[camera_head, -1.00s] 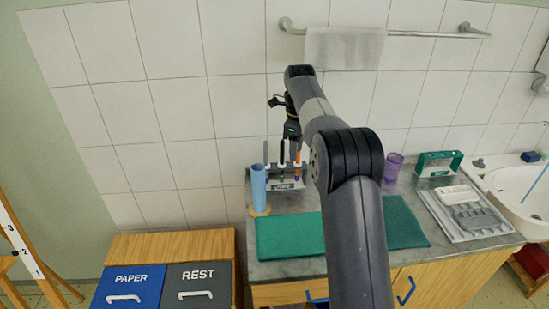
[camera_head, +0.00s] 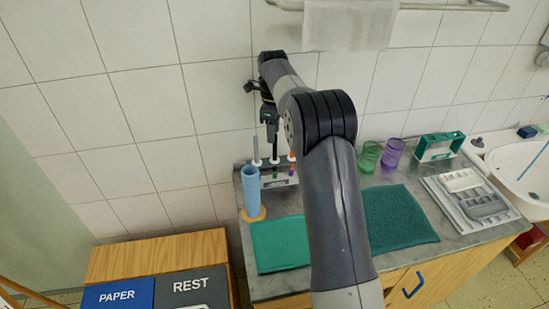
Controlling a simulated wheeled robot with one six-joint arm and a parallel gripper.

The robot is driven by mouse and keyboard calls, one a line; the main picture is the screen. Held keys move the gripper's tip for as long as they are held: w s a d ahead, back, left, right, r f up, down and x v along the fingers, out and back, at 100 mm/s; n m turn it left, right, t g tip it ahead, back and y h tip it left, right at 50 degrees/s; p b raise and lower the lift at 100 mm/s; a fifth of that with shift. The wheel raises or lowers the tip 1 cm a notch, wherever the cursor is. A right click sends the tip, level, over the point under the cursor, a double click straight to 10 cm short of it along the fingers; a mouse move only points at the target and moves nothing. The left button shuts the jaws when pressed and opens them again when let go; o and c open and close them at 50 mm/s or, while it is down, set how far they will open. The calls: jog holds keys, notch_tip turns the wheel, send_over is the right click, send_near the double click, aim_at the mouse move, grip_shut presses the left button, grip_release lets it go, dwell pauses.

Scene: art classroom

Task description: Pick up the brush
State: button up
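A small rack (camera_head: 279,183) stands at the back left of the grey counter, against the tiled wall. It holds upright slim tools that look like brushes: a grey one (camera_head: 255,147), a black one (camera_head: 275,152) with a green lower end, and an orange one (camera_head: 292,168), partly hidden by my arm. My gripper (camera_head: 271,137) points down over the rack, its fingertips at or just above the top of the black brush. The fingers are small and dark, so I cannot tell whether they are open or touch the brush.
A blue cylinder (camera_head: 251,188) stands left of the rack. Green mats (camera_head: 281,244) lie in front. A green cup (camera_head: 368,156), a purple cup (camera_head: 392,153), a green-framed box (camera_head: 439,147) and a grey tray (camera_head: 453,207) are right, beside the sink (camera_head: 521,179).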

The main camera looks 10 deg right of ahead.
jog(key=p, duration=0.1)
send_over(275, 159)
jog(key=shift+w+f, duration=0.2)
jog(key=shift+f, duration=1.15)
jog(key=shift+w+f, duration=0.15)
jog(key=shift+f, duration=1.2)
jog(key=shift+c, duration=0.6)
grip_shut()
